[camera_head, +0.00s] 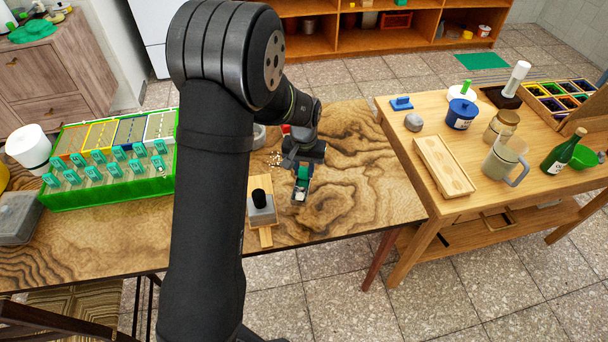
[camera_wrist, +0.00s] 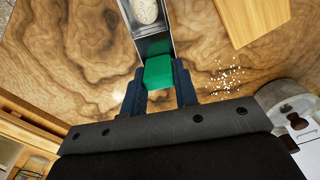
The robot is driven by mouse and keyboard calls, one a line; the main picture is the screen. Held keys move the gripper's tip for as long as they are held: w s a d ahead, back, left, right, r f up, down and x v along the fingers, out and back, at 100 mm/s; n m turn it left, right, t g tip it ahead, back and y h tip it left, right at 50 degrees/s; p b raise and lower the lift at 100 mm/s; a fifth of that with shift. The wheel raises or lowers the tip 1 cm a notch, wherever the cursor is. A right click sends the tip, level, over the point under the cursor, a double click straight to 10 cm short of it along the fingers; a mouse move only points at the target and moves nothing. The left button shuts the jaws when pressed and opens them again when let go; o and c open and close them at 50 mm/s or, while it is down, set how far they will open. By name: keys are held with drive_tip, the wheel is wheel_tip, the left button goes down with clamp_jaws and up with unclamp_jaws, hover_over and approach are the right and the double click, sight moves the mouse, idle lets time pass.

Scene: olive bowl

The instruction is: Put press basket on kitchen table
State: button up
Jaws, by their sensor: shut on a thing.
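My gripper (camera_head: 303,172) is shut on the green handle of a narrow grey metal press basket (camera_head: 299,193). In the wrist view, the fingers (camera_wrist: 160,85) pinch the green block, and the metal basket (camera_wrist: 152,40) extends away from them with a pale oval thing inside. The basket is over the dark-grained wooden table (camera_head: 370,190); I cannot tell whether it touches the top. A second, lighter wooden table (camera_head: 400,106) stands to the right. Which one is the kitchen table is not shown.
A wooden board with a grey block and black knob (camera_head: 262,205) lies left of my gripper. White crumbs (camera_wrist: 225,80) lie nearby. A green rack (camera_head: 110,195) fills the table's left. A wooden tray (camera_head: 443,166) and glass jug (camera_head: 503,160) stand on the right table. The table right of my gripper is clear.

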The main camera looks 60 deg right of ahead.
sight(304, 175)
drive_tip(key=shift+f, duration=1.45)
drive_tip(key=shift+f, duration=0.1)
drive_tip(key=o, duration=1.1)
drive_tip(key=shift+f, duration=0.1)
drive_tip(key=shift+c, duration=0.2)
wheel_tip(304, 175, up, 12)
drive_tip(key=shift+r, duration=0.2)
drive_tip(key=shift+f, duration=4.55)
drive_tip(key=shift+f, duration=0.1)
